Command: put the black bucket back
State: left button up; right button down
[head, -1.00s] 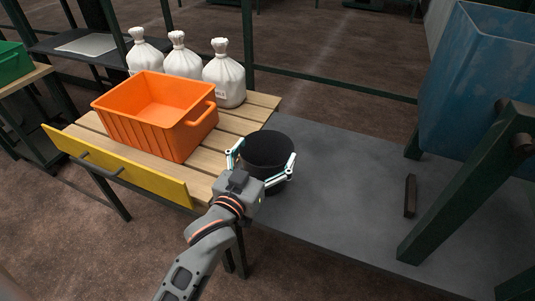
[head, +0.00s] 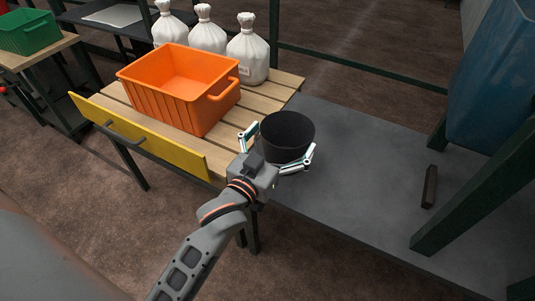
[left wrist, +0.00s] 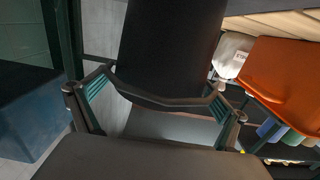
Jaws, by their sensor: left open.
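The black bucket (head: 288,141) stands upright at the right edge of the slatted wooden table (head: 285,84), by the grey platform (head: 360,165). Which surface bears its base is hidden. My left gripper (head: 284,137) is open, with one finger on each side of the bucket's near part. I cannot tell whether the fingers touch it. In the left wrist view the bucket (left wrist: 170,45) is a dark wall just beyond and between the spread fingers. My right gripper is not in view.
An orange bin (head: 178,100) and several white tied sacks (head: 247,55) stand on the wooden table. On the right are a blue container (head: 495,90), a green post (head: 470,195) and a small dark bar (head: 429,187).

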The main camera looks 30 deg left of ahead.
pick_arm(q)
jog(key=s, duration=0.4)
jog(key=s+p, duration=0.1)
jog(key=s, duration=0.3)
jog(key=shift+s+a+r, duration=0.15)
jog(key=shift+s, duration=0.15)
jog(key=s+d+f+m+g+h, duration=0.2)
jog(key=s+f+m+g, duration=0.2)
jog(key=s+f, duration=1.3)
jog(key=s+g, duration=0.2)
jog(key=s, duration=0.1)
jog(key=shift+s+f+m+g+h, duration=0.25)
jog(key=shift+s+m+g+h, duration=0.05)
jog(key=shift+s+g+h, duration=0.1)
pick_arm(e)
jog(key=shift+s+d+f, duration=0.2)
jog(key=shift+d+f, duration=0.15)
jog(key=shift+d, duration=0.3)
